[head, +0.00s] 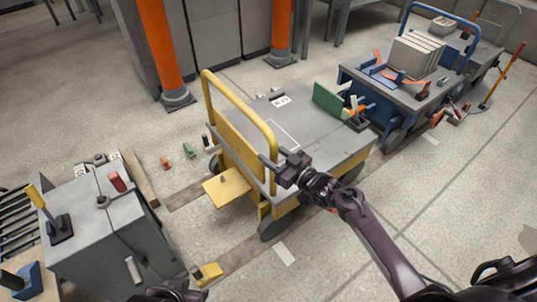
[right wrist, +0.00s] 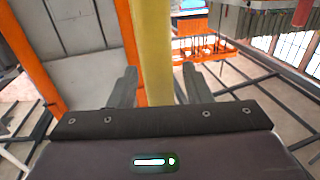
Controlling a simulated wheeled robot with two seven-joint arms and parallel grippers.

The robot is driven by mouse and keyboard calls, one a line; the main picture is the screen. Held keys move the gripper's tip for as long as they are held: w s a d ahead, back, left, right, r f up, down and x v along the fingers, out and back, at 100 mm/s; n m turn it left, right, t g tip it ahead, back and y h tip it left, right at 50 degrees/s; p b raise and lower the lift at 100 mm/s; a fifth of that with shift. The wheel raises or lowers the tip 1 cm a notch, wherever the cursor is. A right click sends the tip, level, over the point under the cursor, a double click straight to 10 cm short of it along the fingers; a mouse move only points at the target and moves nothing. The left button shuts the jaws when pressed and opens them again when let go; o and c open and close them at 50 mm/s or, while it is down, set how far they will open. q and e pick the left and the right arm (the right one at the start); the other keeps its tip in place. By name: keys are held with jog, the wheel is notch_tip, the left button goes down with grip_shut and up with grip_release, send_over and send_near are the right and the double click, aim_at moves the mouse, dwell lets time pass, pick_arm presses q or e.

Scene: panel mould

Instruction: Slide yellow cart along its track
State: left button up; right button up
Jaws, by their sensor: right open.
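The yellow cart (head: 236,150) has a grey deck (head: 325,135) and a tall yellow push handle (head: 232,92). It stands over brown track strips (head: 238,258) on the floor. My right gripper (head: 276,160) is at the near upright of the handle, its jaws apart. In the right wrist view, the yellow handle bar (right wrist: 152,50) runs between the open fingers (right wrist: 158,82); I cannot tell whether they touch it. A dark part of my left arm or gripper (head: 172,293) shows at the bottom edge, mostly cut off, so its jaws are hidden.
A blue cart (head: 400,95) loaded with pale panels stands beyond the deck at the right. A grey cabinet (head: 95,225) with a yellow lever stands at the left. Orange posts (head: 158,45) rise behind.

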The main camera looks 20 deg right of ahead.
jog(key=shift+x, duration=0.8)
grip_shut()
